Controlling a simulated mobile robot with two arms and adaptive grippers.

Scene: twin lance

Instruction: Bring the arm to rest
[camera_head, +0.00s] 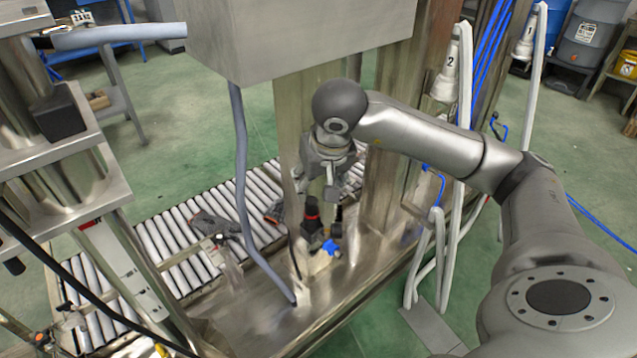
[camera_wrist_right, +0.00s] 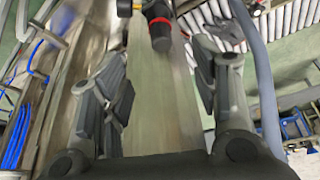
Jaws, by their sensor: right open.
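My right arm (camera_head: 435,135) reaches in from the right in the head view and bends down at its dark wrist. My right gripper (camera_head: 330,190) hangs in front of the steel column, above the black-and-red fitting (camera_head: 312,222). In the right wrist view the two fingers of the gripper (camera_wrist_right: 160,90) stand wide apart with nothing between them. The black fitting with a red ring (camera_wrist_right: 160,25) shows beyond the fingertips there. My left gripper does not show in either view.
A steel cabinet (camera_head: 300,35) overhangs the column close to my wrist. A grey hose (camera_head: 240,170) hangs left of it. A roller conveyor (camera_head: 180,240) runs behind the steel base (camera_head: 260,320). White hoses (camera_head: 460,160) hang near my forearm. Green floor (camera_head: 375,335) lies open at the front.

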